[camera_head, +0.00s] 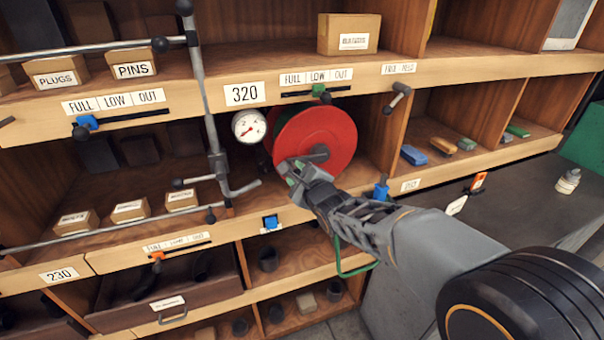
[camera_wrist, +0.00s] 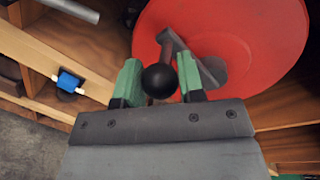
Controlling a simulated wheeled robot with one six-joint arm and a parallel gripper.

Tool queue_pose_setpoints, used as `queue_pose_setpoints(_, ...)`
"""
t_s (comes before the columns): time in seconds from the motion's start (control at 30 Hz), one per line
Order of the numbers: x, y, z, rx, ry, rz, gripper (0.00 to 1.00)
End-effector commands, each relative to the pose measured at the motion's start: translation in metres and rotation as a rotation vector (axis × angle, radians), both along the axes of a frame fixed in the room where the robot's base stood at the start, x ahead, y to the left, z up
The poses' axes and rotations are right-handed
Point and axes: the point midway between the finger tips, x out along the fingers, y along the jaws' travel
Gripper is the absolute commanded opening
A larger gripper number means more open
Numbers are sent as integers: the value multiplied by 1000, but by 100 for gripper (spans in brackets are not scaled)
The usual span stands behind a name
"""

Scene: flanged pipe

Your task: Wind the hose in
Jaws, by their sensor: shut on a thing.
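The red hose reel (camera_head: 320,125) sits in a shelf bay below the label 320. In the wrist view the reel (camera_wrist: 265,30) fills the upper right, with a grey crank arm (camera_wrist: 178,40) across its face. The crank ends in a black ball knob (camera_wrist: 159,81). My gripper (camera_head: 287,170) is at the lower left of the reel's face. In the wrist view its green-padded fingers (camera_wrist: 162,84) are shut on the knob, one on each side. A green hose (camera_head: 338,258) hangs below the shelf edge; its upper part is hidden behind my arm.
A pressure gauge (camera_head: 249,125) is just left of the reel. A grey vertical pipe (camera_head: 205,90) with bent handles stands farther left. A blue knob (camera_head: 381,191) and a small grey lever (camera_head: 398,96) sit on the right. The grey counter (camera_head: 510,190) has free room.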

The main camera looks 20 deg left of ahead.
Motion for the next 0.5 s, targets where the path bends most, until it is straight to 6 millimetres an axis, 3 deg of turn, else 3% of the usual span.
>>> queue_pose_setpoints(0.17,0,0,2,2,-4,-1,0)
queue_pose_setpoints(0.2,1,0,2,2,-4,-1,38)
queue_pose_setpoints(0.43,1,-1,1,0,-3,-2,60)
queue_pose_setpoints(0.5,1,-1,1,0,-3,-2,61)
